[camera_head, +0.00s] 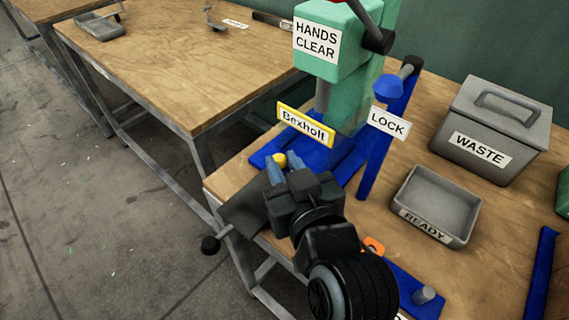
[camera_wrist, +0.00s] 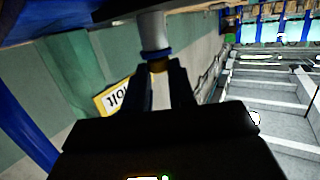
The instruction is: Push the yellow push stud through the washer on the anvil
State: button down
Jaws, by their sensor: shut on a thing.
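The yellow push stud (camera_head: 279,159) shows as a small yellow end at my fingertips in the head view. My gripper (camera_head: 283,168) is shut on it, low in front of the green press (camera_head: 350,105). In the wrist view my gripper (camera_wrist: 159,75) has a dull yellow-brown bit of the stud (camera_wrist: 159,67) between its fingers.
A grey READY tray (camera_head: 436,202) and a WASTE box (camera_head: 492,130) are to the right. A black-knobbed handle (camera_head: 211,245) sticks out at the bench's left edge.

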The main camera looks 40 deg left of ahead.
jog(key=shift+f, duration=0.25)
jog(key=c, duration=0.9)
grip_release()
jog(key=shift+o, duration=0.2)
jog(key=b+v, duration=0.1)
jog(key=v, duration=0.6)
jog(key=shift+s+d, duration=0.2)
jog(key=shift+d, duration=0.1)
jog(key=shift+r, duration=0.1)
